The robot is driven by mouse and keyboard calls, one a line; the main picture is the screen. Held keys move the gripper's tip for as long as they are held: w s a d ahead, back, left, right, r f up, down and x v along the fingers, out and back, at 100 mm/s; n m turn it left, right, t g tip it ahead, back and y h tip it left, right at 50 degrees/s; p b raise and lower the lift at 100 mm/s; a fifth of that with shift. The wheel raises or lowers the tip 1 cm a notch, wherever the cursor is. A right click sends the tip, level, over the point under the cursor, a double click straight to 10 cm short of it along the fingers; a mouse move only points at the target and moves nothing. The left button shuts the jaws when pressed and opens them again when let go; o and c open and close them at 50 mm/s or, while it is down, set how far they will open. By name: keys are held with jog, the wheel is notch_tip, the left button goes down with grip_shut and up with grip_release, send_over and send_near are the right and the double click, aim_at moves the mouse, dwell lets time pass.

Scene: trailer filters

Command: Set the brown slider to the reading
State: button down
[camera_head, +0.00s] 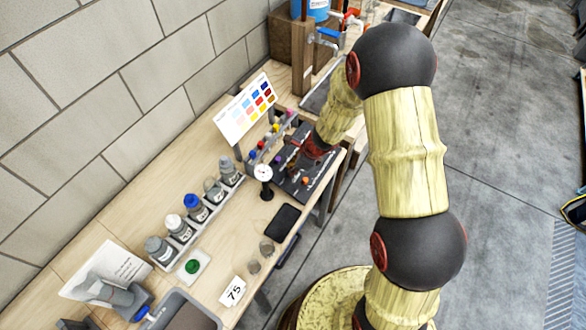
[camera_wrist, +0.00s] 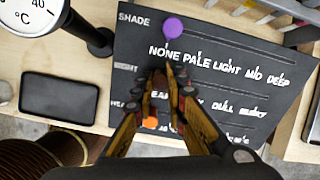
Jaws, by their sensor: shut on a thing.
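The dark slider panel (camera_head: 287,188) lies on the bench under my gripper (camera_head: 302,161). In the wrist view the panel (camera_wrist: 135,45) has a top row marked SHADE, with NONE, PALE, LIGHT, MID and DEEP. A purple knob (camera_wrist: 172,28) stands on the top row near NONE. An orange knob (camera_wrist: 150,122) shows beside the left finger, lower down. My gripper (camera_wrist: 175,78) is closed over the middle row, between these knobs. The brown slider's knob is not clear; the brown fingers hide what they hold. A round °C dial (camera_head: 263,173) stands left of the panel; its needle is unreadable.
A black flat slab (camera_wrist: 62,97) lies left of the panel. A 75 card (camera_head: 233,291), a rack of bottles (camera_head: 180,235) and a colour chart (camera_head: 245,108) stand on the bench. Coloured pens or caps line the panel's back edge. The bench edge is close to the panel.

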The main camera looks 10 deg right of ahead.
jog(key=w+d+p, duration=0.2)
jog(key=w+d, duration=0.1)
jog(key=shift+w+d+r+p, duration=0.15)
jog(key=shift+w+d+p, duration=0.1)
jog(key=shift+p, duration=0.1)
jog(key=shift+w+d, duration=0.25)
jog(key=shift+w, duration=0.05)
jog(key=c, duration=1.8)
grip_release()
jog(key=shift+o, duration=0.2)
jog(key=v, duration=1.1)
jog(key=shift+s+r, duration=0.15)
jog(key=shift+r, duration=0.2)
jog(key=shift+d, duration=0.1)
